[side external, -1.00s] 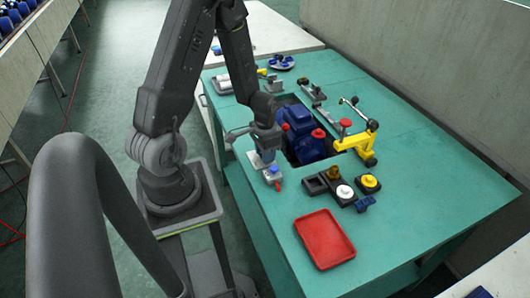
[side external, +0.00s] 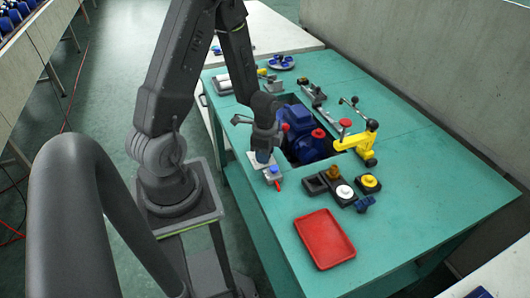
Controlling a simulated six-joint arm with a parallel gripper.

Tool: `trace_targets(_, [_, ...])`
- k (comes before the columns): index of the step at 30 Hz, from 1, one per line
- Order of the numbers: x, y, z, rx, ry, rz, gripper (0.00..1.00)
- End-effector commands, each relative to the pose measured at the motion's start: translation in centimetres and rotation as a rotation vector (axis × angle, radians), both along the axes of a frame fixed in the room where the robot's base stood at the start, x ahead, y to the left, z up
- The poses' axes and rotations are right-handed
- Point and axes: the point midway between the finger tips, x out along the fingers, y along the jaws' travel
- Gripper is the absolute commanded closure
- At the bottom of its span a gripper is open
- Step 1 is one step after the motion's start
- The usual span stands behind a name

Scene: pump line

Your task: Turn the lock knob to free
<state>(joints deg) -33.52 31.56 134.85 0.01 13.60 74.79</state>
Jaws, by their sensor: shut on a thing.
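My gripper (side external: 263,153) is low over a light metal plate (side external: 254,161) at the near left edge of the green table. It is shut on what looks like the lock knob, a small blue-grey piece mostly hidden under the fingers. Which way the knob points cannot be read. Just in front, apart from the fingers, is a small block with a blue top (side external: 273,169) and a red piece (side external: 278,183) at its near side.
A blue pump (side external: 309,147) with red caps sits in the table opening right of my gripper. A yellow clamp (side external: 358,141) stands beyond it. Dark blocks with white and yellow knobs (side external: 345,191) and a red tray (side external: 325,239) are nearer. The table's right side is clear.

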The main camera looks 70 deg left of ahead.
Motion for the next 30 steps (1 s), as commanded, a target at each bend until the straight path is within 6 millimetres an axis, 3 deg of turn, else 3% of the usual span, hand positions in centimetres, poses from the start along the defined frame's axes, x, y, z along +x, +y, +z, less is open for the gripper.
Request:
trace_targets(22, [-0.04, 0.03, 0.02, 0.000, 0.000, -0.082, 0.88])
trace_targets(23, [-0.04, 0.02, 0.02, 0.000, 0.000, -0.082, 0.62])
trace_targets(30, [-0.02, 0.01, 0.01, 0.000, 0.000, -0.081, 0.40])
